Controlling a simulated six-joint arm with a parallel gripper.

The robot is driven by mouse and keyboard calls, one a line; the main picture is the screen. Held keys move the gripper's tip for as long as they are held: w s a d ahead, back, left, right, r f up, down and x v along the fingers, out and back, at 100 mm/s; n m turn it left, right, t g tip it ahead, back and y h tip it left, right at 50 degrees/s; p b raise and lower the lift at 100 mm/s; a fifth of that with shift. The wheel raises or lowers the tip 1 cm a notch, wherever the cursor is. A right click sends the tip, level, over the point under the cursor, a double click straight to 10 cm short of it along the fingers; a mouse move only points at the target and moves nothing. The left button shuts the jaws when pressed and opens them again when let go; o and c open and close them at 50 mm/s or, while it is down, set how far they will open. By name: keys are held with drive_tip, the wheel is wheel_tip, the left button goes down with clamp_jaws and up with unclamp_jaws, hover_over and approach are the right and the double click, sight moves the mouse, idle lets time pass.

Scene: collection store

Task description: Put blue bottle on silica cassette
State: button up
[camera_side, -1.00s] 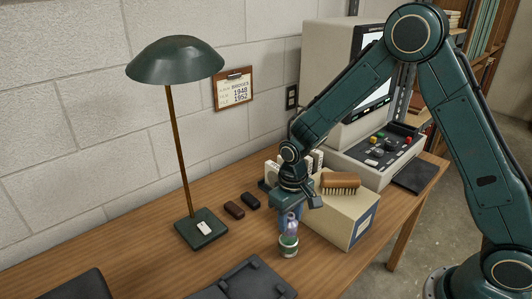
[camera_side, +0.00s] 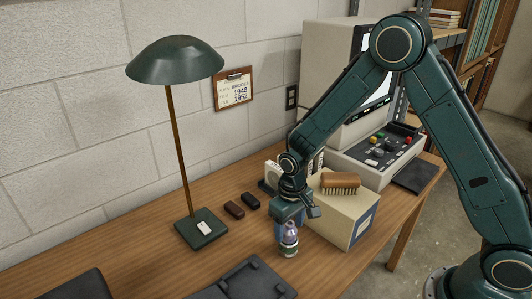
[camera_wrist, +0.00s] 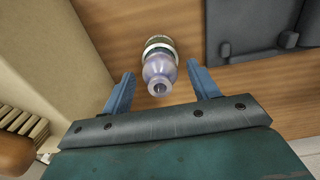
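The bottle (camera_side: 289,238) is pale violet-blue with a narrow neck, a white band and a dark band low down. It stands upright on the wooden desk. My gripper (camera_side: 289,225) is directly above it, pointing down. In the wrist view the bottle (camera_wrist: 158,70) shows neck first between the two blue fingers of my gripper (camera_wrist: 160,71), with a gap on each side. The fingers are open and hold nothing.
A cream box (camera_side: 345,222) with a wooden brush (camera_side: 340,179) on top stands close right of the gripper. A flat dark tray (camera_side: 245,280) lies in front. A green lamp (camera_side: 203,229) stands left. A console machine (camera_side: 375,157) is behind. Bare desk lies between lamp and bottle.

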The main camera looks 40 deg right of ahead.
sight(290, 223)
drive_tip(key=shift+r, duration=0.15)
wheel_tip(290, 223, up, 12)
idle(0.7)
idle(0.5)
drive_tip(key=s+d+r+t, duration=0.3)
drive_tip(key=s+d+r, duration=0.1)
drive_tip(key=s+r, duration=0.8)
drive_tip(key=s+d+r+t, duration=0.2)
drive_tip(key=s+r, duration=0.1)
drive_tip(key=s, duration=0.8)
drive_tip(key=shift+r+t, duration=0.3)
drive_tip(key=shift+r, duration=0.05)
drive_tip(key=shift+o, duration=0.4)
